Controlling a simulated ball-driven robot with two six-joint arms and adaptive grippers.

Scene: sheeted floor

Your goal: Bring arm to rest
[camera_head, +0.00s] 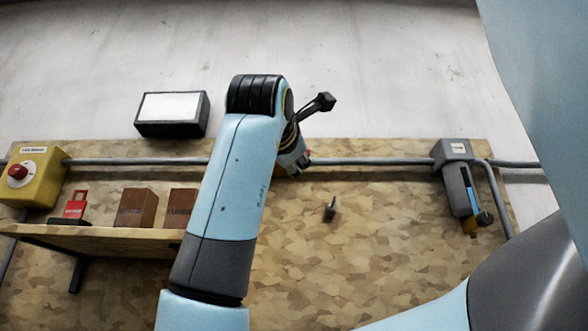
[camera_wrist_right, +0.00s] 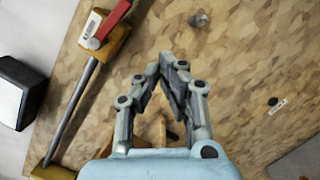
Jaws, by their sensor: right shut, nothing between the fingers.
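One of my pale blue arms (camera_head: 230,190) rises from the bottom of the head view in front of the chipboard panel (camera_head: 390,240). Its bent wrist is near the top of the panel, and its gripper is largely hidden behind it. The right wrist view shows my right gripper (camera_wrist_right: 172,66) with its grey fingertips together and nothing between them. It is in front of the panel, which fills much of that view. My left gripper does not show in either view.
A conduit (camera_head: 380,161) crosses the panel top. Left are a yellow button box (camera_head: 37,178), red padlock (camera_head: 76,204) and shelf (camera_head: 110,241) with brown blocks (camera_head: 136,208). A black box (camera_head: 172,114), a peg (camera_head: 330,208) and a grey switch box (camera_head: 455,150) also show.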

